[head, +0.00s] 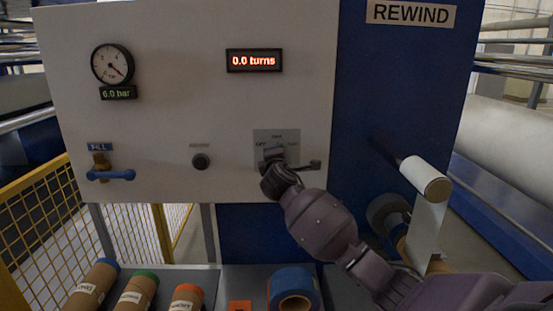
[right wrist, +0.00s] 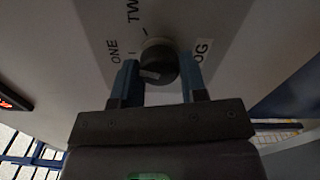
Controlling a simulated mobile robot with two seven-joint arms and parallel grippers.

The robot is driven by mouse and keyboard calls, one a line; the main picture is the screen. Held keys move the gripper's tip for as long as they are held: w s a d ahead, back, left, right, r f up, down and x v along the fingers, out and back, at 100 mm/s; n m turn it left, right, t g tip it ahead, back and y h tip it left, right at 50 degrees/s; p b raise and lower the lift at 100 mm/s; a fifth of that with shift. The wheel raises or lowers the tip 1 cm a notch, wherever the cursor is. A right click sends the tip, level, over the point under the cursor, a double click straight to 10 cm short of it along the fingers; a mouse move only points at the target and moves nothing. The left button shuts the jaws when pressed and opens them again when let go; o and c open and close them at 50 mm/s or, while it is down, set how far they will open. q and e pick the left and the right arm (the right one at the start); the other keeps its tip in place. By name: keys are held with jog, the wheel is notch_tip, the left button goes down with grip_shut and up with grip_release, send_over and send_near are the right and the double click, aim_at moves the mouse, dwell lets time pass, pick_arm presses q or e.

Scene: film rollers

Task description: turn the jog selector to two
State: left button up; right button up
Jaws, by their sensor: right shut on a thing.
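The jog selector is a dark round knob (right wrist: 158,62) on a grey label plate (head: 290,136) of the white panel. In the right wrist view the words ONE and TWO and part of JOG show around it. A small pale mark shows on the knob, but I cannot tell which position it points to. My right gripper (right wrist: 160,84) is shut on the knob, with one blue finger at each side. In the head view the right gripper (head: 273,165) hides most of the knob. My left gripper is not in view.
The white panel (head: 150,40) also carries a gauge (head: 112,64), a red display reading 0.0 turns (head: 254,61), a black knob (head: 200,161) and a blue-handled valve (head: 110,174). Several rolls (head: 137,290) lie below. A white roller (head: 425,178) sticks out at right.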

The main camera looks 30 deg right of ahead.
jog(key=shift+r+m+b, duration=0.1)
jog(key=shift+m+b, duration=0.6)
jog(key=shift+m, duration=4.2)
jog(key=o, duration=0.9)
jog(key=b+v, duration=0.1)
jog(key=v, duration=0.9)
jog(key=shift+s+a, duration=0.15)
jog(key=shift+s, duration=0.2)
jog(key=shift+r, duration=0.1)
